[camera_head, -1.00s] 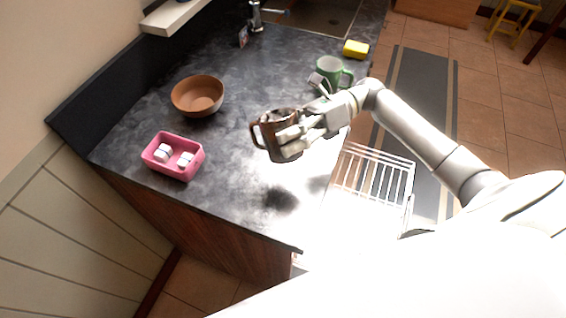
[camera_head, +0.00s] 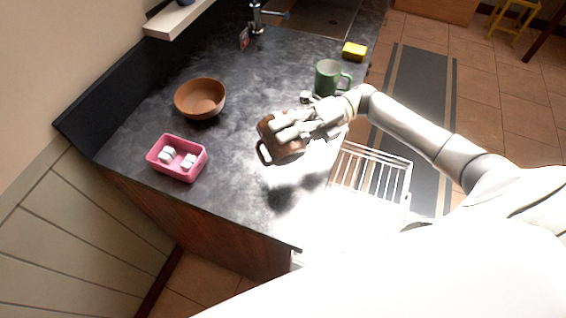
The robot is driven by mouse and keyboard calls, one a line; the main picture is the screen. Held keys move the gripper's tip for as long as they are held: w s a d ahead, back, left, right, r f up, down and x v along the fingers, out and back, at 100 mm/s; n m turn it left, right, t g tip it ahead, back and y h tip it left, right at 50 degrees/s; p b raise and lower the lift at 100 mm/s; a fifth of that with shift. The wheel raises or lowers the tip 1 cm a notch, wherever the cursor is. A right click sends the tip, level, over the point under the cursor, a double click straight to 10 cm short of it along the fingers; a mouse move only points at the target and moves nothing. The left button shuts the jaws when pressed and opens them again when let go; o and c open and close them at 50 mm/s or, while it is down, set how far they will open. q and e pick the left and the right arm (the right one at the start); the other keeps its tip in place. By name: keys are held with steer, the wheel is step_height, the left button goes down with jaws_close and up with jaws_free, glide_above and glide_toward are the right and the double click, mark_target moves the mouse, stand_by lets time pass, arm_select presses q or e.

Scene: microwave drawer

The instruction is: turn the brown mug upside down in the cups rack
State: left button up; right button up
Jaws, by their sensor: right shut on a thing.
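The brown mug (camera_head: 282,147) is held in the air above the dark counter, tipped well over, with its handle toward the lower left. Its opening does not show. My right gripper (camera_head: 284,127) is shut on the mug, with its fingers across the upper right side. The cups rack, a white wire rack (camera_head: 371,172), is at the counter's right edge, below and to the right of the mug. Part of the rack is lost in bright glare. My left gripper is not in view.
A green mug (camera_head: 327,78) stands on the counter behind my right gripper. A brown bowl (camera_head: 200,98) and a pink tray (camera_head: 177,174) with white pieces are on the left. A yellow sponge (camera_head: 354,51) lies near the sink. The counter's front middle is clear.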

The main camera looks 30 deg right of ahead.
steer(key=shift+m, duration=1.2)
steer(key=m+p, duration=0.2)
steer(key=m, duration=0.1)
steer(key=shift+r, duration=0.25)
steer(key=shift+f+m+y+p, duration=0.1)
steer(key=shift+m+y+p, duration=0.25)
steer(key=shift+m, duration=0.85)
steer(key=shift+f+m, duration=0.1)
steer(key=shift+m, duration=0.2)
